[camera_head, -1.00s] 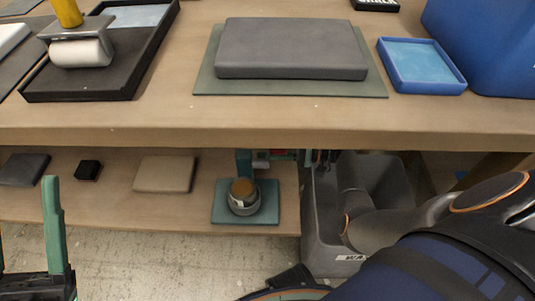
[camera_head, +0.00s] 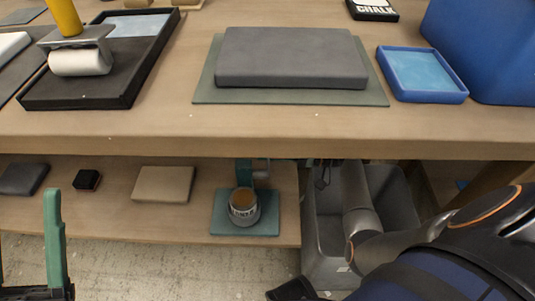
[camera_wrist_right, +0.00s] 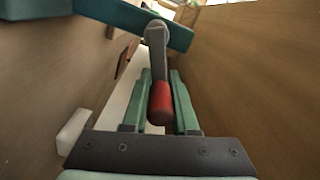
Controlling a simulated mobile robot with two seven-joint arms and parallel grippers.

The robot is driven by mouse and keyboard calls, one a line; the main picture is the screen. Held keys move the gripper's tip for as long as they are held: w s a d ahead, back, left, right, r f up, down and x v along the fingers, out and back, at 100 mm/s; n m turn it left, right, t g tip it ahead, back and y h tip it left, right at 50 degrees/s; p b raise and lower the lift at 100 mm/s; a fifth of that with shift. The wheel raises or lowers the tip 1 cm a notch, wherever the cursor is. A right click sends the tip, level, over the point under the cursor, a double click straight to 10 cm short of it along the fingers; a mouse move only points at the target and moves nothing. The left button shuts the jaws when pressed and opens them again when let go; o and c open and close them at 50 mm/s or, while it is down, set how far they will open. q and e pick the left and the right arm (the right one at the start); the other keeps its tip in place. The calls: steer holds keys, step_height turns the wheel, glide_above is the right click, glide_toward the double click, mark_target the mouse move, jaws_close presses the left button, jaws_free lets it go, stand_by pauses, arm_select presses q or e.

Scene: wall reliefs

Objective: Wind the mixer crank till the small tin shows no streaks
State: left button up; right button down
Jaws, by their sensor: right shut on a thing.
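The small tin (camera_head: 243,212) stands upright on the mixer's teal base (camera_head: 228,227) on the lower shelf. Its open top shows an orange-brown surface; streaks are too small to make out. The crank's grey arm (camera_wrist_right: 156,50) and red handle (camera_wrist_right: 161,103) show in the right wrist view. My right gripper (camera_wrist_right: 161,90) is shut on the red handle, with a green finger on each side. In the head view it is hidden under the table. My left gripper (camera_head: 28,230) is open and empty at the lower left, partly cut off by the frame.
The table's front edge (camera_head: 200,146) overhangs the shelf and hides the mixer's top. A grey bin (camera_head: 317,262) stands beside the shelf, by my right arm. A tan block (camera_head: 162,184) and a black box (camera_head: 87,180) lie left of the mixer. A wooden panel (camera_wrist_right: 255,80) flanks the crank.

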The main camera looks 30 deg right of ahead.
stand_by(0.4)
steer(key=c, duration=1)
jaws_free()
steer(key=shift+o, duration=0.2)
steer(key=shift+s+d, duration=0.1)
steer(key=p+v, duration=0.1)
steer(key=v, duration=1.1)
steer(key=shift+s+d, duration=0.1)
steer(key=shift+d, duration=0.05)
